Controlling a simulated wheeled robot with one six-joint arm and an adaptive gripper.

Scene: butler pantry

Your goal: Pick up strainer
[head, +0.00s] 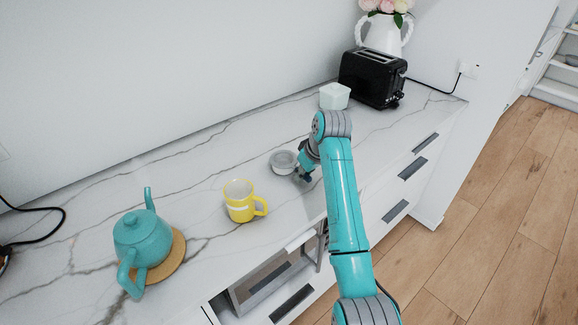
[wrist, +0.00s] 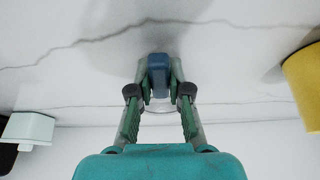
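The strainer is a small round grey bowl (head: 284,161) in the middle of the counter in the head view, just left of my gripper (head: 304,176). In the wrist view its blue handle (wrist: 159,76) lies between the fingertips of my gripper (wrist: 159,78). Both fingers come in against the handle's sides, so my gripper looks shut on it. Part of the pale round bowl (wrist: 160,106) shows between the fingers. My arm hides part of the handle in the head view. Whether the bowl rests on the counter or hangs just above it is hard to tell.
A yellow mug (head: 240,201) stands left of the strainer, and a teal teapot (head: 142,240) sits further left on a round board. A white square container (head: 334,97) and a black toaster (head: 372,79) stand behind to the right. The marble counter (head: 215,165) is clear between them.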

